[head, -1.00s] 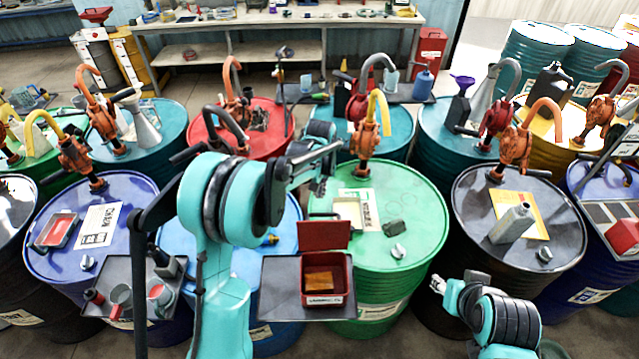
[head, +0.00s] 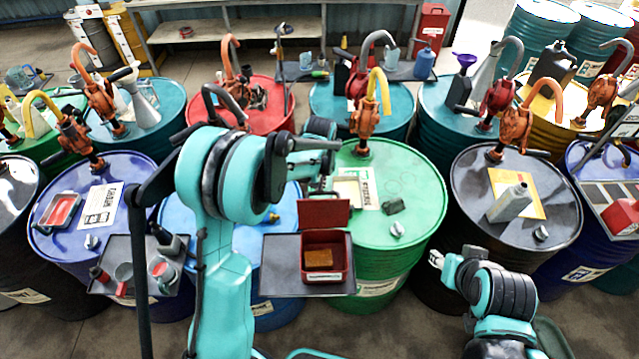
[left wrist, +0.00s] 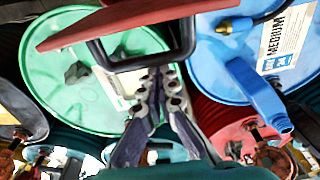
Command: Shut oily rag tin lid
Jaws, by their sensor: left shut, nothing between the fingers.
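The red oily rag tin (head: 341,263) sits on a dark tray, with an orange-brown rag (head: 318,257) inside. Its red lid (head: 324,215) stands open, upright at the tin's back edge. My left gripper (head: 318,184) is just behind the lid, partly hidden by my arm. In the left wrist view the gripper (left wrist: 160,82) is shut and empty, its fingertips close to a dark loop handle (left wrist: 140,62) under the red lid edge (left wrist: 120,22). I cannot tell whether they touch. My right gripper (head: 436,258) hangs at the lower right, away from the tin; its jaws are too small to read.
The dark tray (head: 282,270) juts out in front of the green drum (head: 405,180) and blue drum (head: 270,225). A yellow-spouted pump (head: 366,125) rises behind the lid. A tray of cups (head: 135,255) is at left. A grey can (head: 508,203) stands on the right drum.

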